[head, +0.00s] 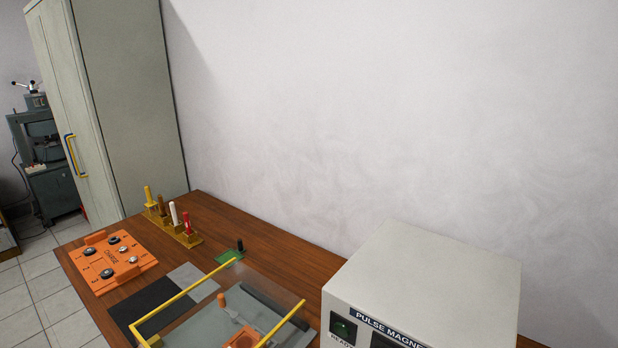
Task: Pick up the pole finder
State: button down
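I cannot tell for certain which item is the pole finder. A small dark upright piece (240,245) stands at the edge of a green pad (228,256) on the wooden table. A yellow rack (197,239) at the back left of the table holds several upright tools with yellow, brown, white and red handles; the red handle (187,222) is nearest. My gripper is not in view.
An orange tray (107,259) with several dark and metal discs lies at the left of the wooden table (290,262). A clear, yellow-framed guard (183,300) covers a grey plate with orange pieces at the front. A pulse magnet box (425,275) stands at the right, near the wall.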

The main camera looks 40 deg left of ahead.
aim_at(152, 203)
jog(key=u, duration=1.95)
jog(key=z, duration=1.95)
jog(key=u, duration=1.95)
jog(key=i+j+u, duration=0.5)
jog(key=i+l, duration=0.05)
jog(key=i, duration=0.05)
